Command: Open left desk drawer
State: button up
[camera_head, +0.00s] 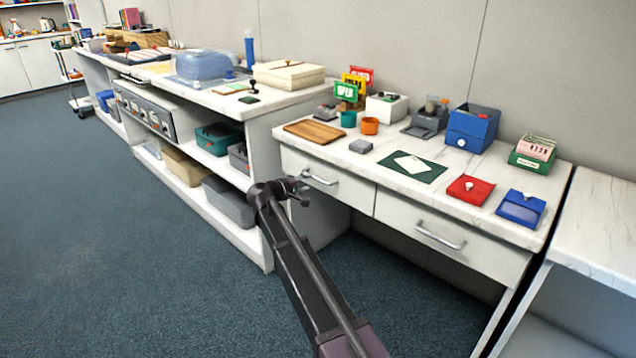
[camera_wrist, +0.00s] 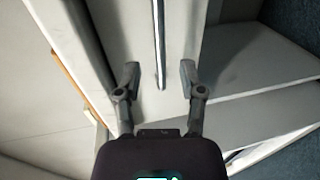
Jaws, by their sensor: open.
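The left desk drawer (camera_head: 345,189) is a white front under the left part of the desk top, and it looks shut. Its silver bar handle (camera_head: 320,178) shows just right of my gripper (camera_head: 301,190). In the wrist view the handle (camera_wrist: 159,45) runs down the picture and ends between the two fingertips of my gripper (camera_wrist: 159,78). The fingers are open, one on each side of the handle. I cannot tell whether either finger touches it. The right drawer (camera_head: 450,240) has a similar handle and also looks shut.
The desk top (camera_head: 385,165) holds a wooden tray (camera_head: 313,131), a blue box (camera_head: 472,127), a red pouch (camera_head: 470,189) and other small items. A shelf unit (camera_head: 256,150) with bins stands left of the desk. Open carpet (camera_head: 110,240) lies in front, and knee space is under the drawers.

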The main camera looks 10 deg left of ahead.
aim_at(317, 179)
jog(key=shift+b+x, duration=0.5)
jog(key=shift+x, duration=2.5)
grip_shut()
